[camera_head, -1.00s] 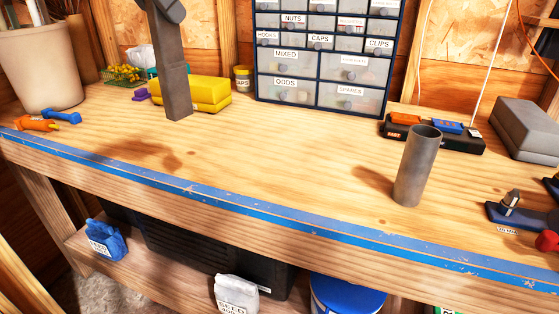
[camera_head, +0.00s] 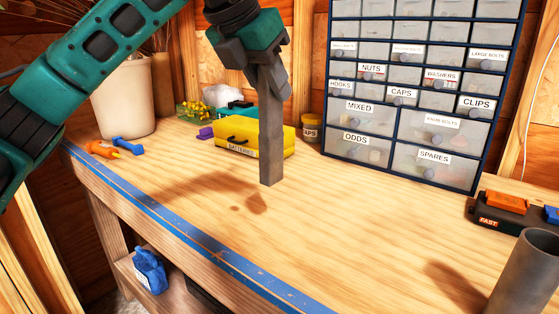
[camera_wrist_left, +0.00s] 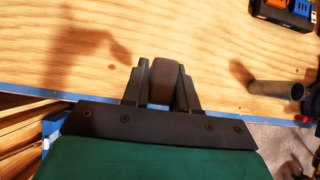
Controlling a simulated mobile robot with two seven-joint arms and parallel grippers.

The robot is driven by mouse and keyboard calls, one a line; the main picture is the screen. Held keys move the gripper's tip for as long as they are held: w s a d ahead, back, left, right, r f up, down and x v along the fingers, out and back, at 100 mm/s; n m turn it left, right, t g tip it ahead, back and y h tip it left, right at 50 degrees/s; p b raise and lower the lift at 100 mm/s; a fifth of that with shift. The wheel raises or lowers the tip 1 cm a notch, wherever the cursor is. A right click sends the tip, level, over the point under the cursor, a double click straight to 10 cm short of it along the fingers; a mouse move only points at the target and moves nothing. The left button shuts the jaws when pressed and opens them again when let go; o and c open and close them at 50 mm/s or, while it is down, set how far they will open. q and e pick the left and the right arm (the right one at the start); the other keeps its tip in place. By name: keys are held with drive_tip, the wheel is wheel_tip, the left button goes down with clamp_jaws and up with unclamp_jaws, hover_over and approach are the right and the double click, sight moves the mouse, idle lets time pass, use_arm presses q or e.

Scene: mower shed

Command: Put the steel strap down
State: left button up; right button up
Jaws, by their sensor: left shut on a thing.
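The steel strap (camera_head: 271,140) is a dark grey flat bar that hangs upright from my left gripper (camera_head: 262,78) in the head view. Its lower end is over the workbench (camera_head: 330,225); I cannot tell for sure whether it touches the wood. The left gripper is shut on its upper part. In the left wrist view, the gripper (camera_wrist_left: 163,88) has its two fingers on either side of the strap (camera_wrist_left: 164,82), seen nearly end-on. My right gripper is in neither view.
A drawer cabinet (camera_head: 405,95) stands at the back right. A grey pipe (camera_head: 525,275) stands upright at the right. The bench middle is clear.

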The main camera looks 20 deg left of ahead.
sight(266, 145)
use_arm(q)
wheel_tip(266, 145, down, 6)
drive_tip(key=shift+f+b, duration=0.1)
drive_tip(key=shift+b, duration=0.2)
drive_tip(key=shift+f, duration=2.6)
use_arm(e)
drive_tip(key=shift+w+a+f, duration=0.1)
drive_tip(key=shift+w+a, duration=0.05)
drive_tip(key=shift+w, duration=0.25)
use_arm(q)
drive_tip(key=shift+f+b, duration=0.15)
drive_tip(key=shift+b, duration=0.25)
drive_tip(key=o, duration=0.8)
drive_tip(key=shift+o, duration=0.2)
